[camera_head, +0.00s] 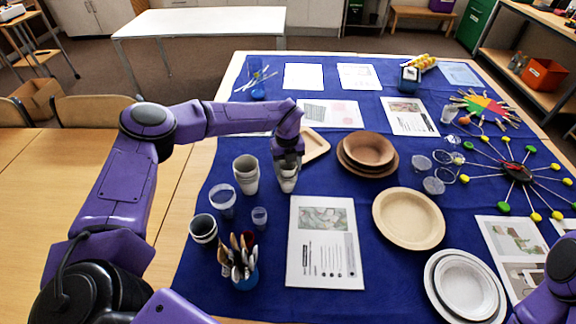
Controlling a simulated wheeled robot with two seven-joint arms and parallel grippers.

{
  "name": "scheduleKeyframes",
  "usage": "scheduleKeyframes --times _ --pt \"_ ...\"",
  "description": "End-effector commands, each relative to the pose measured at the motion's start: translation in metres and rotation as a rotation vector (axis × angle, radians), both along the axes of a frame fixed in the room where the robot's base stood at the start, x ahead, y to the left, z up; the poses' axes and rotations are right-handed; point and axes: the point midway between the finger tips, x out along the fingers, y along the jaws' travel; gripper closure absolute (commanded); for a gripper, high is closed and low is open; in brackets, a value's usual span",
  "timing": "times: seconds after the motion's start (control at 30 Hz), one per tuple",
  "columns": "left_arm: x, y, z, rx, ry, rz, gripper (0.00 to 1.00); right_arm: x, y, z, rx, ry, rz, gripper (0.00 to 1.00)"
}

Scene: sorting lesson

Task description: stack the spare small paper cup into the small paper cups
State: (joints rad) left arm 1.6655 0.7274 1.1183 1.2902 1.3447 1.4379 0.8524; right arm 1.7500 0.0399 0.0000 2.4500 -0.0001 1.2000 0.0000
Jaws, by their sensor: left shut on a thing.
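My left gripper (288,160) points down over the blue cloth and is shut on a small whitish paper cup (287,185). The gripper covers the upper part of this cup. I cannot tell whether its base touches the cloth. A stack of pale paper cups (245,178) stands upright just left of the held cup, with a narrow gap between them. Only part of my right arm shows at the lower right edge; its gripper is out of view.
Clear cups (222,203), a dark-striped cup (203,230) and a holder of wooden cutlery (240,268) stand nearby at left. A printed sheet (325,245) lies in front. Brown bowls (368,149) and a tan plate (408,218) are to the right.

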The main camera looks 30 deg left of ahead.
Motion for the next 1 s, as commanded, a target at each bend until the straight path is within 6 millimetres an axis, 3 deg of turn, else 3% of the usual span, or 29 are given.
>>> scheduleKeyframes --times 0.07,0.1,0.17,0.43,0.57,0.63,1.0 --pt "0.000 0.000 -0.001 0.000 0.001 -0.001 0.68 0.000 0.000 0.000 0.000 0.000 0.000 0.57" --pt "-0.001 0.000 -0.001 0.000 0.001 -0.001 0.31 0.000 0.000 0.000 0.000 0.000 0.000 0.57" --pt "-0.001 0.000 -0.001 0.001 0.002 -0.001 0.15 0.000 0.000 0.000 0.000 0.000 0.000 0.57" --pt "-0.001 0.000 0.000 0.000 0.001 -0.001 0.15 0.000 0.000 0.001 0.000 0.000 0.000 0.57" --pt "0.000 0.000 0.016 -0.001 0.001 0.000 0.15 0.000 0.000 0.017 0.000 0.000 0.000 0.57" --pt "0.001 0.000 0.024 -0.001 -0.004 0.000 0.15 0.000 0.000 0.008 -0.001 -0.001 0.000 0.57" --pt "0.000 0.000 0.115 0.001 -0.002 -0.001 0.15 0.000 0.000 -0.013 0.000 0.000 0.000 0.57"
